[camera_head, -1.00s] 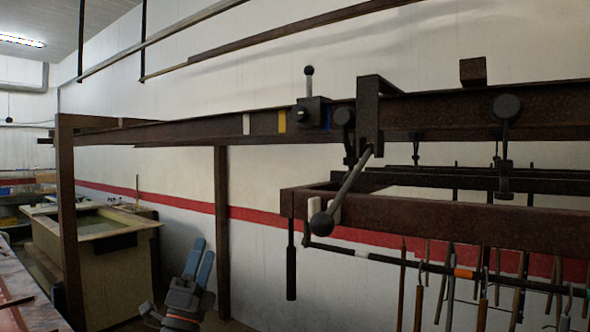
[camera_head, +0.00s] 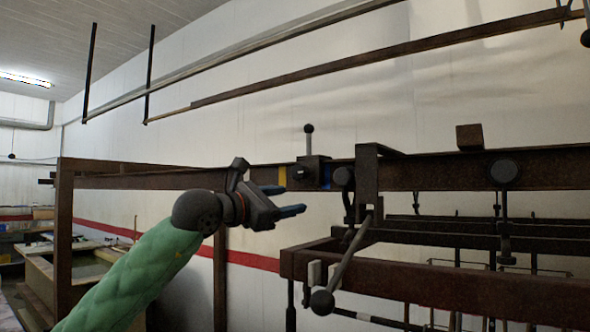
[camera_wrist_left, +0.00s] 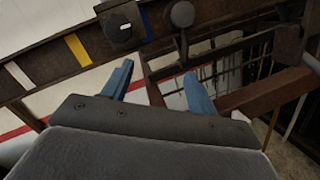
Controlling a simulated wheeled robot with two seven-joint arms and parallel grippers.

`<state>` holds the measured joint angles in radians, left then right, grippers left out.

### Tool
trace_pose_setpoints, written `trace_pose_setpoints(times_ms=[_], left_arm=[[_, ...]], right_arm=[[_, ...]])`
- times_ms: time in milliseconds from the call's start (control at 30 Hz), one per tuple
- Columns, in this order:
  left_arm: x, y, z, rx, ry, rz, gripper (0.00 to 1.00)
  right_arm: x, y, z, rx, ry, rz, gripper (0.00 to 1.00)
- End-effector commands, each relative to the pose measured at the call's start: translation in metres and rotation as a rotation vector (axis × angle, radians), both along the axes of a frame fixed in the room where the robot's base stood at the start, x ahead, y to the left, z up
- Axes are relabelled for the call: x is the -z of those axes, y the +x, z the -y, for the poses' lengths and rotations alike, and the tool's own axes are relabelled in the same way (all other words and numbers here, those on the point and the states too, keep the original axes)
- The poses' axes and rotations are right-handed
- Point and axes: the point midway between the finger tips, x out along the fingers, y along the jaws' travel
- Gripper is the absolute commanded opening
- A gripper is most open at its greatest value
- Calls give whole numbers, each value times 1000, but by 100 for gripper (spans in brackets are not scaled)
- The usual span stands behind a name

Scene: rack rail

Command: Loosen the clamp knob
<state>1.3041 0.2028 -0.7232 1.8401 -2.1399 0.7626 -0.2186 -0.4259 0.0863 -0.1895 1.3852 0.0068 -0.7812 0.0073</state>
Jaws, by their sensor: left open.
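A dark clamp block (camera_head: 312,171) with an upright ball-topped lever sits on the brown rail (camera_head: 420,171), between yellow and blue marks. In the left wrist view, the clamp block (camera_wrist_left: 116,18) shows a round dark knob (camera_wrist_left: 125,32) on its front face. My left gripper (camera_head: 284,200) is open and empty, just left of and below the block, apart from it. In the left wrist view, the blue fingers of my left gripper (camera_wrist_left: 159,70) are spread, with the block beyond and up to the left. My right gripper is not in view.
A dark hanger bracket (camera_head: 368,180) and round roller (camera_head: 343,177) stand close right of the block. A slanted lever with a ball end (camera_head: 322,302) hangs below, by a brown frame (camera_head: 440,285). A post (camera_head: 220,275) stands below the rail.

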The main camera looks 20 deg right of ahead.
Motion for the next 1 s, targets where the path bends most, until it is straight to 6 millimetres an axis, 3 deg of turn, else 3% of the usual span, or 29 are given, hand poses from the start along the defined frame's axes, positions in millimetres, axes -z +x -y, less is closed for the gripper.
trace_pose_setpoints(times_ms=[33, 100, 300, 567, 1000], left_arm=[[-17, 4, -1, -49, 48, 39, 59], [-30, 10, -4, -110, 106, 78, 59], [-57, 22, -12, -233, 203, 145, 59], [-65, 29, -9, -262, 225, 158, 59], [-66, 55, 26, -259, 224, 157, 59]], right_arm=[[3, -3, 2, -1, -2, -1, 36], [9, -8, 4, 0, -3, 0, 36], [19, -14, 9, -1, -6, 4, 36], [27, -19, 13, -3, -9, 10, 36], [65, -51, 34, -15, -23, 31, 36]])
